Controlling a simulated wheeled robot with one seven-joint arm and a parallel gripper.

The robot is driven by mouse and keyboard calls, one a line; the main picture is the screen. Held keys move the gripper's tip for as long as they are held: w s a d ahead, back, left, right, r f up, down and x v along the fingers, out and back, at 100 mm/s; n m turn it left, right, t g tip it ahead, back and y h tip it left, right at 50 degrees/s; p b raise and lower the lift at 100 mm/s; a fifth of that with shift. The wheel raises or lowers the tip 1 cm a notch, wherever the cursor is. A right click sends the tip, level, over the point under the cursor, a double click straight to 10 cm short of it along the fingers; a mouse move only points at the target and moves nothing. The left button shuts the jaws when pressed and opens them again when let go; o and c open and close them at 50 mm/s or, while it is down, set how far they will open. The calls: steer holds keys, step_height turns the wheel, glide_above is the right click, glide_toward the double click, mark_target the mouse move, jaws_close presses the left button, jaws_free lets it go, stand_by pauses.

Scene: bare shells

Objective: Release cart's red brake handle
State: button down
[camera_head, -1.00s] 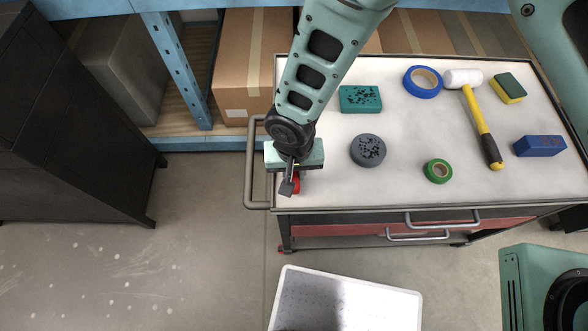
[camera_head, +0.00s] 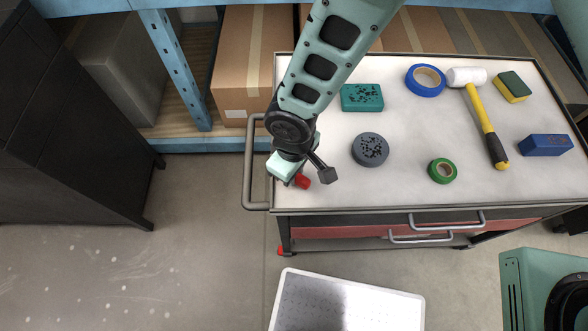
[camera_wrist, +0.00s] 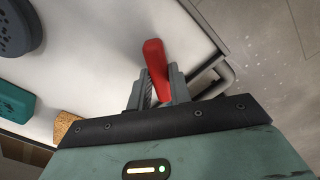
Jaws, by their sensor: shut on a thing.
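The red brake handle (camera_head: 302,181) is at the front left corner of the cart top (camera_head: 340,195), partly hidden by my gripper (camera_head: 291,180) in the head view. In the wrist view the red handle (camera_wrist: 155,62) stands out from between the two fingers of my gripper (camera_wrist: 158,92). The fingers are shut on it, one on each side. The handle's base and pivot are hidden.
The cart's grey push bar (camera_head: 249,165) runs close to my gripper's left. On the cart lie a grey disc (camera_head: 370,150), a teal block (camera_head: 362,98), tapes and a hammer (camera_head: 481,115). A perforated white-rimmed panel (camera_head: 345,305) is in front of the cart.

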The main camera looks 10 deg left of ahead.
steer(key=n, duration=0.7)
stand_by(0.7)
steer(key=c, duration=1.3)
jaws_free()
step_height(320, 180, up, 18)
steer(key=shift+f, duration=0.25)
